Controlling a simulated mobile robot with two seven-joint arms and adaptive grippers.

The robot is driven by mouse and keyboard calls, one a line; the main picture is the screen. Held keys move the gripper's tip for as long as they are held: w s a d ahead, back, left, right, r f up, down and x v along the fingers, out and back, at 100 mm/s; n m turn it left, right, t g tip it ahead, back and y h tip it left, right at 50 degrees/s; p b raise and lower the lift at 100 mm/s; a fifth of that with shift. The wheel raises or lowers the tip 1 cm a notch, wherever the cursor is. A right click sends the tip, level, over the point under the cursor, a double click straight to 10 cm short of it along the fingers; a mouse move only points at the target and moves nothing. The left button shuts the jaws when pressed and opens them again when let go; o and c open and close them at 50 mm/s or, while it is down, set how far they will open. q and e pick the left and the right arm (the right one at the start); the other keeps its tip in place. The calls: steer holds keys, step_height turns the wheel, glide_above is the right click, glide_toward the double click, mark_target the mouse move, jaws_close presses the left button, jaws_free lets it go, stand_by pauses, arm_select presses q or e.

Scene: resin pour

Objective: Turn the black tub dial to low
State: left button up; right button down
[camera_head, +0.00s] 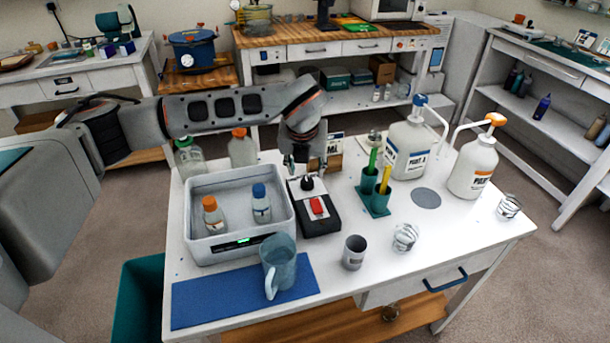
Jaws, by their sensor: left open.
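The black dial (307,183) is a small knob on top of a dark control box (322,222) on the white table. A red switch (317,206) sits in front of the dial on the same box. The dial's setting and any marks are too small to read. The box stands against the right side of a grey tub (246,248). My left gripper (298,168) points down just above and behind the dial, open, and does not clearly touch it. My right gripper is not in view.
Two bottles stand in the tub. A pitcher (279,268) stands on a blue mat (200,305) in front. Right of the box are a green holder (374,199), small cups and two pump jugs (410,148). More bottles (242,150) stand behind the tub.

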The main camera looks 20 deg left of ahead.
mark_target(307, 182)
arm_select(q)
steer(key=x, duration=0.6)
steer(key=shift+f, duration=0.4)
steer(key=c, duration=1.1)
